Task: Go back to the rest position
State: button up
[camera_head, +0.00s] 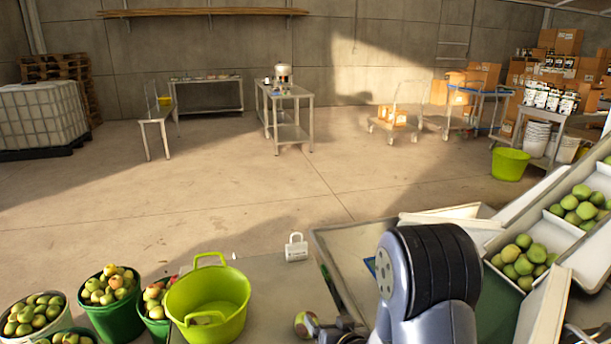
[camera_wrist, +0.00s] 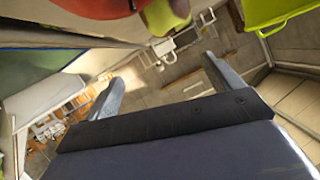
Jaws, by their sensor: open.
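My gripper (camera_wrist: 165,88) shows in the wrist view with its two grey fingers wide apart, and nothing is held between them. A red and green apple (camera_head: 306,324) lies at the bottom edge, close to a dark part that may be mine.
A lime tub (camera_head: 208,302) stands empty at front left, beside buckets of apples (camera_head: 109,290). A white padlock-shaped thing (camera_head: 296,248) is near the middle. Trays of green apples (camera_head: 524,262) are on the right. Open floor and a metal table (camera_head: 285,95) lie beyond.

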jog(key=s+d+f+m+h+b, duration=0.45)
jog(key=d+f, duration=0.25)
jog(key=d, duration=0.3)
notch_tip(320, 180, up, 13)
jog(key=a+n+p, duration=0.1)
jog(key=p, duration=1.1)
jog(key=shift+w+a+f+t, duration=0.15)
jog(key=shift+w+a+t, duration=0.15)
jog(key=shift+w+a, duration=0.05)
